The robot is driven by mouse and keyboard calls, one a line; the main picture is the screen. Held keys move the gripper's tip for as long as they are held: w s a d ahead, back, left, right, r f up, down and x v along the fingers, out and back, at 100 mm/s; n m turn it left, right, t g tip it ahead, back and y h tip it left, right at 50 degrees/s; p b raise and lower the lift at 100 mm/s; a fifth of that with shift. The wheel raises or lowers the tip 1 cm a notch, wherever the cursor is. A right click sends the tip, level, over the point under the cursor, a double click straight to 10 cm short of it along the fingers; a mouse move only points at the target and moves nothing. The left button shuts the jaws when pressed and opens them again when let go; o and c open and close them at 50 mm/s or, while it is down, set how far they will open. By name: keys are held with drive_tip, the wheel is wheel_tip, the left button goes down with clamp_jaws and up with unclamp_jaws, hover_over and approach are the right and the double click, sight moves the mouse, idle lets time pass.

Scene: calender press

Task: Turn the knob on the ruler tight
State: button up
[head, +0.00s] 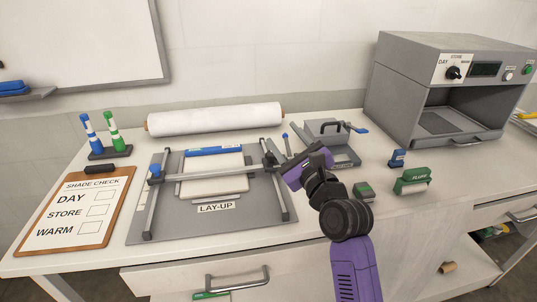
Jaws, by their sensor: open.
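The grey lay-up board (215,224) lies on the bench with white sheets and a blue strip (213,151) on it. Another bar (150,212) runs along the left side and carries a blue knob (155,170). I cannot tell how tight either knob is. My purple gripper (291,165) is open, just right of the dark knob block and apparently apart from it. Its fingertips are small and partly hidden by its own body.
A small press (325,133) with a blue-ended handle stands behind my gripper. Green (413,181) and blue (397,158) blocks lie to the right, before a grey light box (400,90). A white roll (215,118) lies behind the board; a clipboard (75,210) lies left.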

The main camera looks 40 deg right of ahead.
sight(269, 152)
drive_tip(key=f+m, duration=0.2)
drive_tip(key=f+m+g, duration=0.1)
drive_tip(key=f+m, duration=0.1)
drive_tip(key=f, duration=0.1)
drive_tip(key=w+a+f+m, duration=0.1)
drive_tip(key=f+m, duration=0.1)
drive_tip(key=shift+a+f+y+b, duration=0.1)
drive_tip(key=shift+f+y+b, duration=0.2)
drive_tip(key=shift+w+d+r+g+p, duration=0.15)
drive_tip(key=shift+w+d+p, duration=0.1)
drive_tip(key=shift+w+p, duration=0.3)
drive_tip(key=shift+w+d+r+g+p, duration=0.15)
drive_tip(key=shift+w+d+p, duration=0.1)
drive_tip(key=shift+w+p, duration=0.25)
drive_tip(key=shift+f+p+x, duration=0.1)
drive_tip(key=shift+p+x, duration=0.4)
drive_tip(key=shift+x, duration=0.15)
drive_tip(key=shift+f+p+x, duration=0.15)
drive_tip(key=shift+p+x, duration=0.35)
drive_tip(key=shift+x, duration=0.15)
drive_tip(key=shift+w+d+f, duration=0.15)
drive_tip(key=shift+w+d, duration=0.1)
drive_tip(key=shift+w, duration=0.25)
drive_tip(key=shift+x, duration=0.75)
drive_tip(key=shift+a, duration=0.1)
clamp_jaws()
